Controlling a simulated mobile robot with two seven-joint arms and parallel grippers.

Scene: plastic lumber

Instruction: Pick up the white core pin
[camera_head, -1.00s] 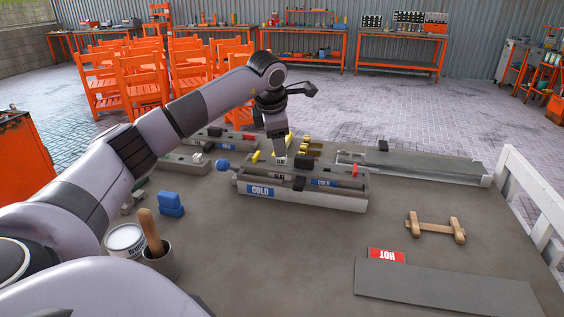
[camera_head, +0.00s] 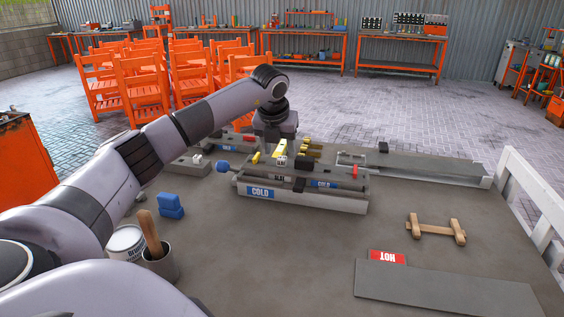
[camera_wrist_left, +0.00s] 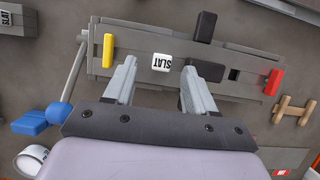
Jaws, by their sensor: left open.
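The white core pin shows as a small white block marked SLAT (camera_wrist_left: 161,62) on the grey mold in the left wrist view. In the head view it shows as a small white piece (camera_head: 281,162) on the mold with the blue COLD label (camera_head: 260,192). My left gripper (camera_head: 277,149) points down over the mold in the head view, its fingertips hard to make out. In the left wrist view its two fingers (camera_wrist_left: 159,66) are apart, with the white block appearing in the gap between them. Nothing is held. My right gripper is not in view.
A yellow block (camera_wrist_left: 108,50), black blocks (camera_wrist_left: 205,27) and a red block (camera_wrist_left: 273,82) sit on the mold. A blue-knobbed rod (camera_head: 222,165) sticks out left. The table front middle is clear.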

